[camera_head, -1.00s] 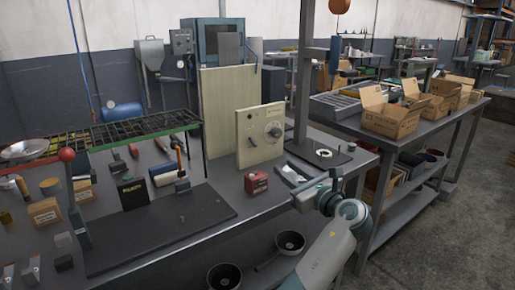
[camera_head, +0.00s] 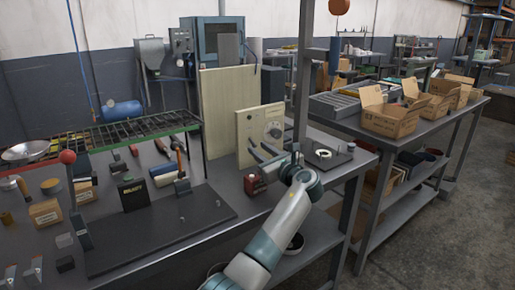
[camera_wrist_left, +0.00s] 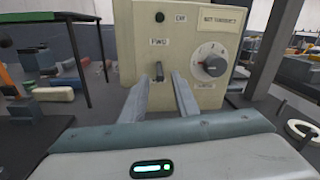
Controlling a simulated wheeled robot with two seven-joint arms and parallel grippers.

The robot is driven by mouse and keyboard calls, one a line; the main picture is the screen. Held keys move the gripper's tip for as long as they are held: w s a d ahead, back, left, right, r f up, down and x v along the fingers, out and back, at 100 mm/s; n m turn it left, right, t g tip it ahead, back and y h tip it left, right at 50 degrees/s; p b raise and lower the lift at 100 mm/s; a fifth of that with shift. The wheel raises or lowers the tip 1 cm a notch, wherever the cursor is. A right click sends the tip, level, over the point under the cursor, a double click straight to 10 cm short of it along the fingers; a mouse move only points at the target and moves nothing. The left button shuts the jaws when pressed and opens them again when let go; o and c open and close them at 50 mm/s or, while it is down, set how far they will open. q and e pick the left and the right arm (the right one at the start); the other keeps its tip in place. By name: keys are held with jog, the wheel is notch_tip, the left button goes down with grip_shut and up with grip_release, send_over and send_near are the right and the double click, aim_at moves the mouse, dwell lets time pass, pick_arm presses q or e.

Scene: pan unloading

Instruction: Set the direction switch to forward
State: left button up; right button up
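The cream control box (camera_head: 248,132) stands on the workbench, and its front fills the upper middle of the left wrist view (camera_wrist_left: 130,40). A small grey lever, the direction switch (camera_wrist_left: 159,70), sits below the "FWD" label on it. I cannot tell for sure which way the lever is set. My left gripper (camera_head: 262,152) is in front of the box. In the left wrist view its fingers (camera_wrist_left: 160,88) are apart, one on each side of the lever's line, with nothing held. Contact with the lever cannot be told. My right gripper is not in view.
A round black dial (camera_wrist_left: 210,61) is right of the switch, and a black knob (camera_wrist_left: 159,17) is above it. A small red box (camera_head: 255,184) sits in front of the control box. A ring-shaped part (camera_head: 322,153) lies to the right near a post (camera_head: 302,80).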

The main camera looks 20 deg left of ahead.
pick_arm(q)
jog(key=shift+x, duration=1.05)
jog(key=shift+c, duration=0.3)
grip_shut()
